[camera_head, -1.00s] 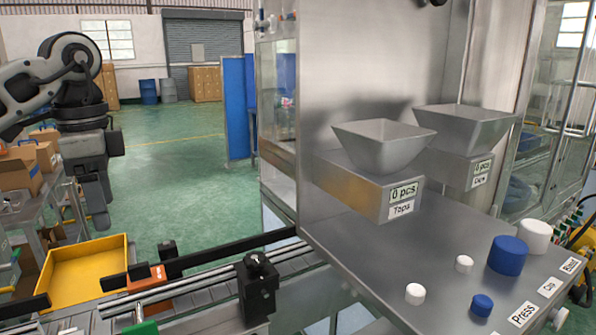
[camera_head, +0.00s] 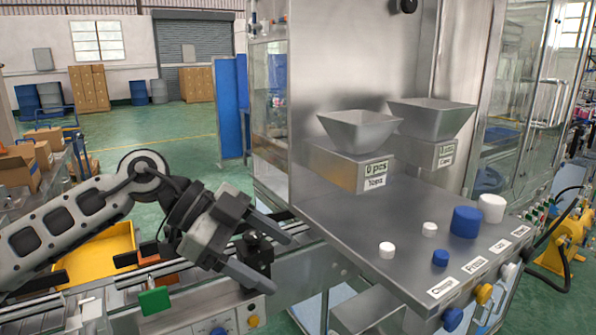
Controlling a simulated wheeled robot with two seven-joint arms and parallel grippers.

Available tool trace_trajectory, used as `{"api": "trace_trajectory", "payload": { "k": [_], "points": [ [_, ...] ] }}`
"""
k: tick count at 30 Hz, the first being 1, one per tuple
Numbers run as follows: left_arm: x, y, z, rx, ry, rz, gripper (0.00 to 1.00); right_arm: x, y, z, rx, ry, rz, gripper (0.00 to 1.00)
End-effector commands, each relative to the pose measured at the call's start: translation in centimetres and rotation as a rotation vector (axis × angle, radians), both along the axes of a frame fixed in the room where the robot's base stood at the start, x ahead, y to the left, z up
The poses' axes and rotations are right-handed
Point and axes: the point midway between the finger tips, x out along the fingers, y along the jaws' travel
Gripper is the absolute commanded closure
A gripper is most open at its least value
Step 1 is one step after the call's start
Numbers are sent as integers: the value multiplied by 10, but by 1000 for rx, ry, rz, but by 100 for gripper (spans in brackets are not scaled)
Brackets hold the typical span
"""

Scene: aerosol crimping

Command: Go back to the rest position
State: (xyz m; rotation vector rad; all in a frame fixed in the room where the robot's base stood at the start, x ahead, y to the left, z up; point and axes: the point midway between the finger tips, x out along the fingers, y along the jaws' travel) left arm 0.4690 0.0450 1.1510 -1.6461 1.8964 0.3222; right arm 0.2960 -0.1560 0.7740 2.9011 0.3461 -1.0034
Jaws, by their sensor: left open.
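My left arm comes in from the left, and its gripper (camera_head: 281,262) hangs over the conveyor in front of the machine. Its two fingers are apart and nothing shows between them. The gripper hides part of the conveyor and of a black block (camera_head: 256,254) behind it. The first metal hopper (camera_head: 358,129), labelled "0 pcs" and "Tops", and the second hopper (camera_head: 432,117), whose label is too small to read surely, stand to the gripper's right. My right gripper is not in view.
The steel machine shelf (camera_head: 345,205) carries white and blue round knobs, including a large blue one (camera_head: 466,221). A yellow tray (camera_head: 100,255) lies partly behind my arm. A green block (camera_head: 155,301) stands by the conveyor rail. Boxes stand at the left, with open green floor behind.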

Motion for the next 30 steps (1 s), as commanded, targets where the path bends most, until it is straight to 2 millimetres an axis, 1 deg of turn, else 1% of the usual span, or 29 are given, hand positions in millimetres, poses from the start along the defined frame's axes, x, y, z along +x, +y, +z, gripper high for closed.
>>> {"api": "trace_trajectory", "payload": {
  "k": [1,3,5,6,8,9,11,12,14,15,17,18,19,20,21,23,24,27,30],
  "points": [
    [-16,-33,2,-194,-28,-46,29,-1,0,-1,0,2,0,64],
    [-26,-62,21,-457,-90,-34,29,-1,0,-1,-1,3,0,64],
    [-29,-74,39,-663,-139,32,29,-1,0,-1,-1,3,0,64],
    [-27,-76,49,-785,-166,103,29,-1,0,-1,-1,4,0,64],
    [-20,-69,61,-937,-203,249,29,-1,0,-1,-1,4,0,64],
    [-13,-60,64,-1014,-221,367,29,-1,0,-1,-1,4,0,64],
    [0,-40,60,-1087,-237,569,29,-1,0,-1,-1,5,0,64],
    [9,-24,51,-1106,-241,716,29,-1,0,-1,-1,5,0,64],
    [20,4,28,-1087,-230,941,29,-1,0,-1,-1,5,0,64],
    [24,23,7,-1041,-214,1090,29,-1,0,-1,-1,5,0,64],
    [23,51,-30,-933,-173,1293,29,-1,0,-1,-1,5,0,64],
    [19,68,-55,-844,-139,1405,29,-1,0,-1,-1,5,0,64],
    [13,79,-75,-772,-111,1477,29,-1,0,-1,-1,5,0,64],
    [6,89,-94,-694,-78,1540,29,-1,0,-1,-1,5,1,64],
    [-6,101,-120,-586,-34,1611,29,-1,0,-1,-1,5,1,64],
    [-29,117,-154,-423,39,1689,29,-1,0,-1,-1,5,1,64],
    [-45,124,-173,-325,86,1720,29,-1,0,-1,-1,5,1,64],
    [-82,137,-209,-120,185,1753,29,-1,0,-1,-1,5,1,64],
    [-114,145,-233,36,268,1754,29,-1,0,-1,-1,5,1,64]
  ]
}}
